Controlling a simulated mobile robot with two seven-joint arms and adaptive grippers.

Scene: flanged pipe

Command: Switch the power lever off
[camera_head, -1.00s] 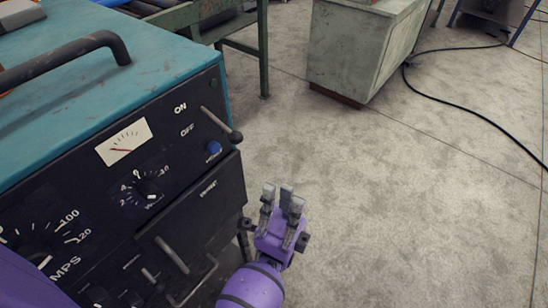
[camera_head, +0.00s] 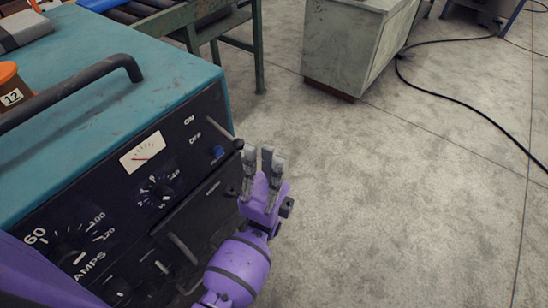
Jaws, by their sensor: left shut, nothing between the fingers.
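The power lever (camera_head: 222,131) is a thin grey rod with a dark ball knob at its end, on the dark front panel of the teal machine. It sticks out to the right and slightly down, beside the ON and OFF labels. I cannot tell for sure which label it is set to. My left gripper (camera_head: 265,154) is purple with grey fingers pointing up. It is shut and empty, just right of the knob and slightly below it. I cannot tell whether a finger touches the knob. My right gripper is not in view.
The panel also carries a white gauge (camera_head: 142,152), a blue button (camera_head: 217,152), dials and lower handles. A black bar handle (camera_head: 75,80) crosses the teal top (camera_head: 150,95). A grey cabinet (camera_head: 350,45) and a black cable (camera_head: 455,105) lie beyond.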

